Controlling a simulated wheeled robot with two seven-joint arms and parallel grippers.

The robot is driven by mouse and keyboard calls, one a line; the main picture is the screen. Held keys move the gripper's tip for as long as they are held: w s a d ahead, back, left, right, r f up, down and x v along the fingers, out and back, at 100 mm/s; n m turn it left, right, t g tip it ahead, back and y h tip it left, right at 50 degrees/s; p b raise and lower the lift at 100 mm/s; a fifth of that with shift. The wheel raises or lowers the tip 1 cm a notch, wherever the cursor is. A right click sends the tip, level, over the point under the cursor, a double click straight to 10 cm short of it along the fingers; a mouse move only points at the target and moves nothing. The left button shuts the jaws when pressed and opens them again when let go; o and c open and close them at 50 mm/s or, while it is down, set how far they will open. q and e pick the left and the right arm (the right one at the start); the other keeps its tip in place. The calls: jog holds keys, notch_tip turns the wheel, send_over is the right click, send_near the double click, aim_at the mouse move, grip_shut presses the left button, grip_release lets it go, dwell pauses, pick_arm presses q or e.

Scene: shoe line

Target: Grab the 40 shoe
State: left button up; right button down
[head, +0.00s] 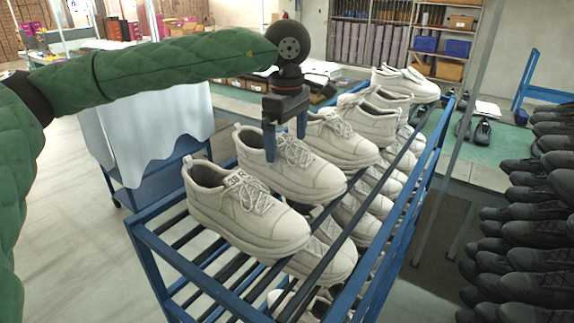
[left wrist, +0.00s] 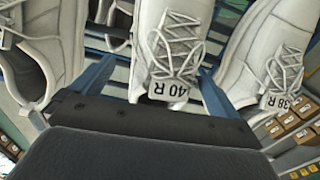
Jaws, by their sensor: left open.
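The white 40 shoe (head: 305,178) is the second from the front on the top tier of a blue rack (head: 190,268). My right gripper is out of view.
More white shoes (head: 345,143) stand close behind on the top tier, and others lie on the tier below. Black shoes (head: 540,255) fill a rack at the right. A cloth-covered blue cart (head: 150,130) stands left of the rack. The floor at the front left is clear.

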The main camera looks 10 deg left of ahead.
pick_arm(q)
jog(key=f, duration=0.1)
jog(key=w+f, duration=0.1)
jog(key=f, duration=0.1)
jog(key=shift+w+d+f+p, duration=0.2)
jog(key=shift+d+p, duration=0.1)
jog(key=shift+d, duration=0.1)
jog(key=shift+a+f, duration=0.1)
jog(key=shift+a, duration=0.1)
jog(key=shift+s+a+r, duration=0.1)
jog(key=shift+s+r, duration=0.15)
jog(key=shift+s, duration=0.25)
jog(key=shift+w+d, duration=0.1)
jog(key=shift+d, duration=0.1)
jog(key=c, duration=0.5)
jog(key=shift+w+f, duration=0.1)
jog(key=c, duration=0.9)
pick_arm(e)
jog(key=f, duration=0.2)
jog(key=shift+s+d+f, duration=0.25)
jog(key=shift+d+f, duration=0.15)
pick_arm(q)
jog(key=shift+c, duration=0.2)
